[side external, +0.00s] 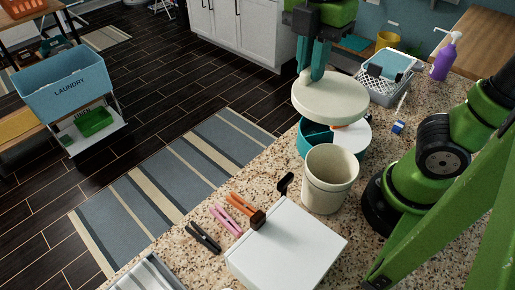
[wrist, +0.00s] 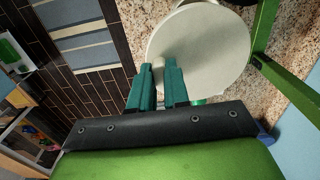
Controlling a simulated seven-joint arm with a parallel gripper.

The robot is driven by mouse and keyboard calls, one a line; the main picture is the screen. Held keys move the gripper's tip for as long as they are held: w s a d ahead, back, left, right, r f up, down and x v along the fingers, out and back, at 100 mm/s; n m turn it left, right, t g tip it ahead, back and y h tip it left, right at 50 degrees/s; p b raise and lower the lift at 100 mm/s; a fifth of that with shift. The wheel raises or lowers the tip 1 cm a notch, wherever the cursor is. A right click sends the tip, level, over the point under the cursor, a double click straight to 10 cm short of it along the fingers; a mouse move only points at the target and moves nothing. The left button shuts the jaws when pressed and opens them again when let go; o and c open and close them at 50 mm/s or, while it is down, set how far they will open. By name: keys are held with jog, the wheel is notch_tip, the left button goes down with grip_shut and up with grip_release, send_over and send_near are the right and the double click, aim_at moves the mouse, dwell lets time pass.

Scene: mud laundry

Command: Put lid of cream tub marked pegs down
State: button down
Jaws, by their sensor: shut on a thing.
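The round cream lid (side external: 330,100) is up in the air, roughly level, with my gripper (side external: 312,76) above it. In the wrist view the lid (wrist: 205,45) lies just beyond the teal fingertips of my gripper (wrist: 160,72). The cream tub (side external: 329,185) stands upright and open on the counter, nearer the camera than the lid. Any marking on it cannot be read.
A teal round container (side external: 314,140) with a white part stands under and behind the lid. A white box (side external: 285,246), several clothes pegs (side external: 228,219) and a black-handled item (side external: 285,183) lie near the tub. A grey basket (side external: 385,88) and purple bottle (side external: 444,62) stand at the back.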

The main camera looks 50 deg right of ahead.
jog(key=w+a, duration=0.1)
jog(key=w, duration=0.9)
notch_tip(320, 180, down, 27)
jog(key=shift+s+a+r, duration=0.1)
jog(key=shift+s+r, duration=0.05)
jog(key=shift+f, duration=0.2)
jog(key=c, duration=1.1)
grip_release()
jog(key=shift+r, duration=0.1)
